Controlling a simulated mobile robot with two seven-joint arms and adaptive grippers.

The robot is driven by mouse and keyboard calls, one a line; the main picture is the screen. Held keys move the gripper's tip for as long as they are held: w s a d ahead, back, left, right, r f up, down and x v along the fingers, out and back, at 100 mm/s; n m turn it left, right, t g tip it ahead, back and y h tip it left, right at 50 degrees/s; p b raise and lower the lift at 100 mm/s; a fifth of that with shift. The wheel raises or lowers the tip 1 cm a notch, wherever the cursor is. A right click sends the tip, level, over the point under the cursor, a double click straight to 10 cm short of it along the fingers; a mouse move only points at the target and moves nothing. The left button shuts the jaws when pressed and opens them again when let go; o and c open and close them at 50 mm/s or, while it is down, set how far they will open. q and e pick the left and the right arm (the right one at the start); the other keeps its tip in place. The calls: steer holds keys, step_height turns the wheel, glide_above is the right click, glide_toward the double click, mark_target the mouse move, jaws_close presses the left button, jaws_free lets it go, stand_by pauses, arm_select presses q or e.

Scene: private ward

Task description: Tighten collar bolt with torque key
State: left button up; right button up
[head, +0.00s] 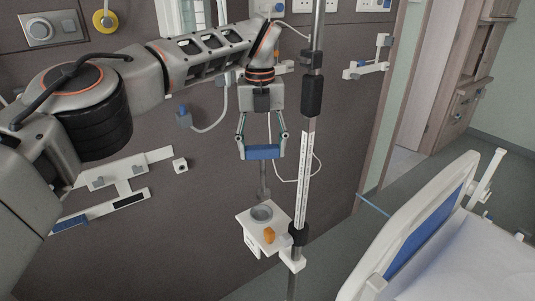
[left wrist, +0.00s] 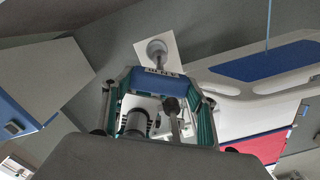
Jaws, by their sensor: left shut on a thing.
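My left gripper (head: 262,150) is shut on a blue bar-shaped handle (head: 262,153), which looks like the torque key. A grey shaft (head: 263,178) hangs below the handle. The handle, with small lettering, also shows between the fingers in the left wrist view (left wrist: 160,83). The gripper is above a small white shelf (head: 250,218), apart from it. The shelf is beside the pole (head: 305,170) and bears a grey round cup (head: 261,213) and an orange piece (head: 269,236). A black collar (head: 298,234) sits on the pole by the shelf. I cannot make out the bolt. My right gripper is not in view.
A bed (head: 425,235) with a white and blue end board stands at the right. Wall rails (head: 115,185) and sockets line the dark wall behind. A white cable (head: 295,178) hangs near the pole. The floor between pole and bed looks clear.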

mark_target(260, 160)
arm_select(q)
steer(key=shift+a+r, duration=0.35)
steer(key=shift+r, duration=0.05)
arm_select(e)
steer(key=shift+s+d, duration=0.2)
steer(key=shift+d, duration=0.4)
arm_select(q)
steer(key=shift+f+b, duration=0.85)
steer(key=shift+f, duration=0.8)
steer(key=shift+f+b, duration=0.3)
steer(key=shift+f, duration=0.8)
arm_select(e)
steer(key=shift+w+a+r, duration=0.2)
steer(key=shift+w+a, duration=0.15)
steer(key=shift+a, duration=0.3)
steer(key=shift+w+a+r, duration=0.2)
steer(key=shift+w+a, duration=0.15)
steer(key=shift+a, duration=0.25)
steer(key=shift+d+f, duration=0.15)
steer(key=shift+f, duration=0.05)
